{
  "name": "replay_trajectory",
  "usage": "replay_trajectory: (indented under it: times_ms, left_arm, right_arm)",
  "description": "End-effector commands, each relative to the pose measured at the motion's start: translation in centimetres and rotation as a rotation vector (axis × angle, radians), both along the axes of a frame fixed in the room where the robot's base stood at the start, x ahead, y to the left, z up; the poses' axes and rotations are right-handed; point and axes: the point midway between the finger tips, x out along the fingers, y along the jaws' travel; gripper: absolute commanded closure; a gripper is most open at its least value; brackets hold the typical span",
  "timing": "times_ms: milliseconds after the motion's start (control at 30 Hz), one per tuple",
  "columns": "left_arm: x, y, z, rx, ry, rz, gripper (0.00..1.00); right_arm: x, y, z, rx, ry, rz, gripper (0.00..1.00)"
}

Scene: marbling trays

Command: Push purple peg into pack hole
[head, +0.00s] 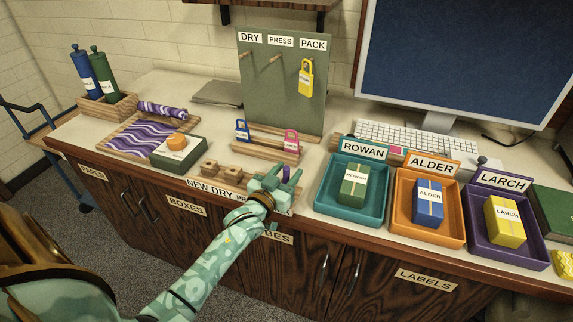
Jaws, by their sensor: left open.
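The purple peg (286,173) shows as a small upright piece at the front of the counter, partly hidden by my left gripper (283,179). The gripper is open, its fingers around or just beside the peg; I cannot tell if they touch it. Left of the gripper is a low wooden strip with raised blocks (209,167). The pack hole is not visible, and I cannot tell whether the peg sits in a hole. My right gripper is not in view.
Behind stands a green board (262,95) marked DRY, PRESS, PACK, with a yellow tag (306,78) under PACK. Blue and pink tags (291,141) stand on a wooden rack. A teal tray (327,203) is close on the right; a green box (178,157) lies left.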

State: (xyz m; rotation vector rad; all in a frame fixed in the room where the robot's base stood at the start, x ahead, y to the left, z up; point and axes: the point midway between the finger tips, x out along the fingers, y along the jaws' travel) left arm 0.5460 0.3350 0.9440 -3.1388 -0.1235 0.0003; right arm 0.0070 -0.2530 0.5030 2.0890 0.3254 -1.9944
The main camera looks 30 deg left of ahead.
Motion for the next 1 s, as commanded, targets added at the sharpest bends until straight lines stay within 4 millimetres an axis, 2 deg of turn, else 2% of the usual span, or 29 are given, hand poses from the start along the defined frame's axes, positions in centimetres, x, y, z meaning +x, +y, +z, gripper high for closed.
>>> replay_trajectory:
  times_ms: [167, 400, 600, 800, 1000]
  left_arm:
    - [-2.4, -0.2, 0.1, -0.001, 0.002, 0.001, 0.58]
    - [-8.9, -0.7, 0.1, -0.001, 0.004, 0.001, 0.58]
    - [-13.5, -1.1, 0.1, -0.001, 0.002, 0.000, 0.58]
    - [-15.8, -1.2, 0.0, 0.000, 0.001, 0.001, 0.58]
    - [-16.2, -1.3, 0.0, 0.000, 0.000, 0.001, 0.58]
  right_arm:
    - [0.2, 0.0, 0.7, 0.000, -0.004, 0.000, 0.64]
    - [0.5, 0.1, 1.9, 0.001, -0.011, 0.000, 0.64]
    - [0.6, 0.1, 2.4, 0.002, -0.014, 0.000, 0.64]
    - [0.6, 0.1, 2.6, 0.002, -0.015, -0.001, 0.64]
    - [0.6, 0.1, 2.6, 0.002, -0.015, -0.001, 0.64]
